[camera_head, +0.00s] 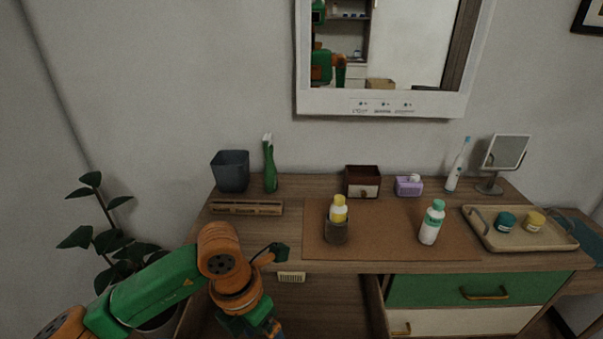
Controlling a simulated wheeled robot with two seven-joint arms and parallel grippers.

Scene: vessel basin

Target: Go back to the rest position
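My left arm comes in from the lower left in the head view, with green and orange links. It bends down in front of the desk's left part. Its end (245,325) is at the bottom edge and partly cut off, so its fingers cannot be made out. My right gripper is not in view. The wooden desk (270,228) carries a brown mat (385,245). On the mat, a yellow-capped bottle (338,209) stands upright in a small brown holder (336,233). A white bottle with a green cap (431,225) stands to its right.
A tray (487,240) at the right holds a teal jar (506,222) and a yellow jar (534,221). A plant (100,238) stands left.

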